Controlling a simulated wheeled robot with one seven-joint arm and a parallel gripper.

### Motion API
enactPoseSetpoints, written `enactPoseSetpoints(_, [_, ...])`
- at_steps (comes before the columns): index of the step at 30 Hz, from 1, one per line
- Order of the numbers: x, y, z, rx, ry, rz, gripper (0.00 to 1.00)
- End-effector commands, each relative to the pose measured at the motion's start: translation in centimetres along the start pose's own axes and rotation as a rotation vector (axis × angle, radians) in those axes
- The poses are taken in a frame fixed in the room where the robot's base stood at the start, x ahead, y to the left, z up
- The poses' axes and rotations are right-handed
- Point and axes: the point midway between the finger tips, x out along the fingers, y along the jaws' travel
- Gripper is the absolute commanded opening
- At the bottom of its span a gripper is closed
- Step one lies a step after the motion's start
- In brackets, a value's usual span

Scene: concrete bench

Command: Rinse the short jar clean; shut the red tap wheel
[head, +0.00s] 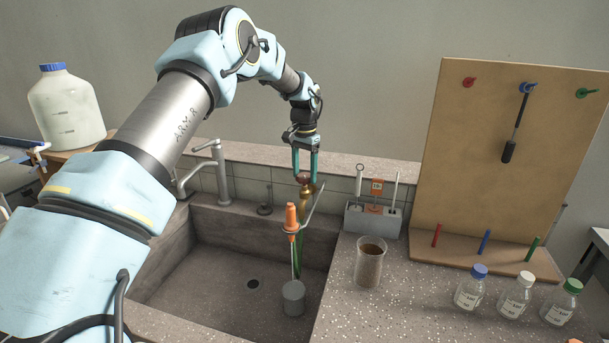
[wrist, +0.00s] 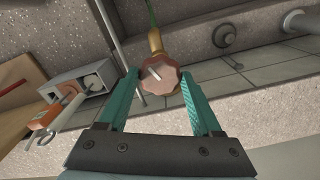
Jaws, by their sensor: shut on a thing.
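The red tap wheel (head: 303,177) is a small lobed, reddish-brown knob on a brass tap (head: 304,196) above the sink. My gripper (head: 305,172) reaches down to it, with its teal fingers on either side of the wheel. In the wrist view the wheel (wrist: 158,76) lies between the two fingertips, with a pale mark on its face, and my gripper (wrist: 160,85) is shut on it. A clear glass jar (head: 369,263) with brown contents stands upright on the counter right of the sink. I cannot tell whether it is the short jar.
The sink (head: 210,262) holds a grey cylinder (head: 293,299) below an orange-handled tool (head: 291,218). A grey rack (head: 372,222) stands behind the jar. Several capped bottles (head: 515,298) stand before the pegboard (head: 490,180). A second faucet (head: 216,165) is at the sink's back left.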

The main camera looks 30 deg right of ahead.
Motion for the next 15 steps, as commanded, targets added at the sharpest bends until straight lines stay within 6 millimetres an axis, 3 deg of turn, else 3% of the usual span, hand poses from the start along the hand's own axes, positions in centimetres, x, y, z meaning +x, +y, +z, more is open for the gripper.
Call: enactPoseSetpoints(15, [-0.08,-0.04,-0.04,0.351,0.002,-0.001,0.1])
